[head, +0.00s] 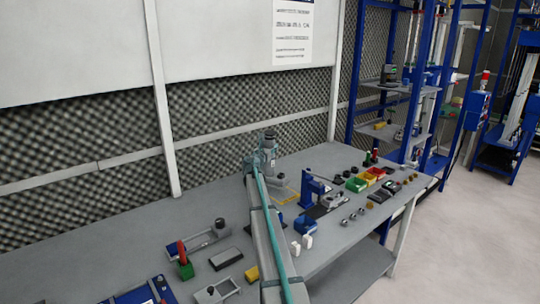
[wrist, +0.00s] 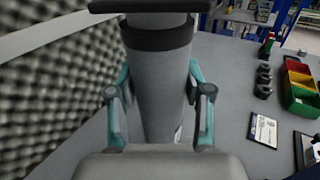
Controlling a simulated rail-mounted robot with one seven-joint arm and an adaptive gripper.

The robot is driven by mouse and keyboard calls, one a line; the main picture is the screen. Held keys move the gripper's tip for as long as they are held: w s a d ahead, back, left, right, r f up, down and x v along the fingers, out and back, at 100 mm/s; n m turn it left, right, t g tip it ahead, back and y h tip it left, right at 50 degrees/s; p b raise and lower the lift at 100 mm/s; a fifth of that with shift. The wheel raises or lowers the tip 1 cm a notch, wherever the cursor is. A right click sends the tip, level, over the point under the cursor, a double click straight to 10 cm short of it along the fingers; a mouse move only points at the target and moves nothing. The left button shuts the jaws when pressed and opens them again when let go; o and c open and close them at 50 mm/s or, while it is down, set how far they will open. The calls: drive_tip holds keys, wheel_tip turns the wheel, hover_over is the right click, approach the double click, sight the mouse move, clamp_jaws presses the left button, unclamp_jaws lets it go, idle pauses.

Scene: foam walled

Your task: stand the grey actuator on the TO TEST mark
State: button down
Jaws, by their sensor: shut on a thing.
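The grey actuator (wrist: 160,85) is a thick upright cylinder with a dark band near its top. It fills the middle of the wrist view. My gripper (wrist: 163,108) has its teal-sided fingers on both sides of it and is shut on it. In the head view my gripper (head: 267,158) is over the far part of the bench, and the actuator there is small and partly hidden by my arm. A yellow-edged patch (head: 287,196) lies on the bench just beside it; I cannot read any TO TEST lettering. The actuator's foot is hidden, so contact with the bench is unclear.
A white-labelled card (wrist: 263,130) lies right of the actuator. The foam wall (wrist: 50,85) is close on the left.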

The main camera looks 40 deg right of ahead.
drive_tip(key=shift+w+d+f, duration=0.2)
drive_tip(key=shift+d+f, duration=0.05)
drive_tip(key=shift+f, duration=1.6)
drive_tip(key=shift+f, duration=0.2)
drive_tip(key=shift+c, duration=2.4)
unclamp_jaws()
drive_tip(key=shift+r, duration=0.1)
